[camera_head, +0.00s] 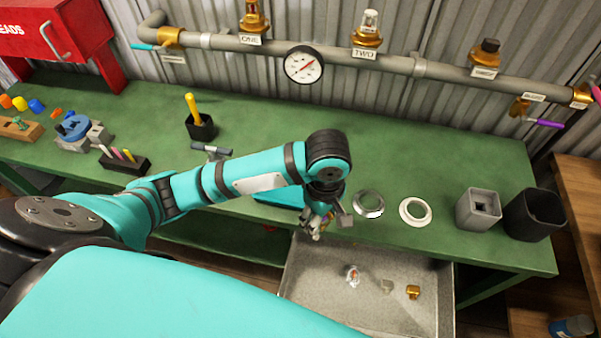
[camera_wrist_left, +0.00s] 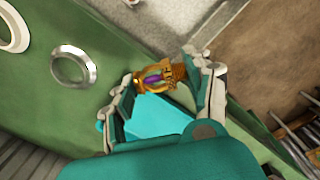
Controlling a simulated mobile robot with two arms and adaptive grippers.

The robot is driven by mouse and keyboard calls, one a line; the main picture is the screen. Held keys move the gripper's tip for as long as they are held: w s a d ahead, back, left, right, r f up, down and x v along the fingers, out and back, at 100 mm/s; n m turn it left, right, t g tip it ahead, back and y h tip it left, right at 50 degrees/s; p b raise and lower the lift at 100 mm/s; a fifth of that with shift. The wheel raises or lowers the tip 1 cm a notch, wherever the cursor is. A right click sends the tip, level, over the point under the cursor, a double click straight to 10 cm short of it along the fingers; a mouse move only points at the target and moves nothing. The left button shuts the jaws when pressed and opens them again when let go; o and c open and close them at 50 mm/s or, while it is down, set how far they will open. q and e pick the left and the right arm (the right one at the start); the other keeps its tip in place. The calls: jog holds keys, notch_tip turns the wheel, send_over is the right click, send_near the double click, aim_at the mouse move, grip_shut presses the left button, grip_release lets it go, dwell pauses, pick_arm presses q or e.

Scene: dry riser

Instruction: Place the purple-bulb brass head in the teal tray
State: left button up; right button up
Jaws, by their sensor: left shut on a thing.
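The purple-bulb brass head (camera_wrist_left: 152,77) is between the fingers of my left gripper (camera_wrist_left: 166,76) in the left wrist view, and the gripper is shut on it. In the head view my left gripper (camera_head: 318,222) hangs over the front edge of the green bench, and the head in it cannot be made out. The teal tray (camera_head: 277,198) lies on the bench just left of the gripper, partly hidden by my arm. It also shows below the head in the left wrist view (camera_wrist_left: 158,118). My right gripper is not in view.
A grey bin (camera_head: 330,300) in front of the bench holds a few small fittings. A metal ring (camera_head: 369,204), a white ring (camera_head: 415,211), a grey block (camera_head: 478,209) and a black cup (camera_head: 533,214) stand to the right. A pipe with a gauge (camera_head: 304,64) runs behind.

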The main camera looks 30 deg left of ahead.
pick_arm(q)
jog(key=n, duration=0.1)
jog(key=n+p, duration=0.1)
jog(key=p, duration=0.1)
send_over(299, 189)
jog(key=shift+d+f, duration=0.1)
jog(key=shift+f, duration=0.75)
jog(key=shift+w+a+f+p, duration=0.3)
jog(key=shift+w+a, duration=0.05)
jog(key=shift+a, duration=0.25)
notch_tip(299, 189, down, 2)
jog(key=shift+f, duration=0.55)
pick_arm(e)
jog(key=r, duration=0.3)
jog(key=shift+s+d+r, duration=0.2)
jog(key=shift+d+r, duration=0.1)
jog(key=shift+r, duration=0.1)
pick_arm(q)
jog(key=shift+f, duration=0.1)
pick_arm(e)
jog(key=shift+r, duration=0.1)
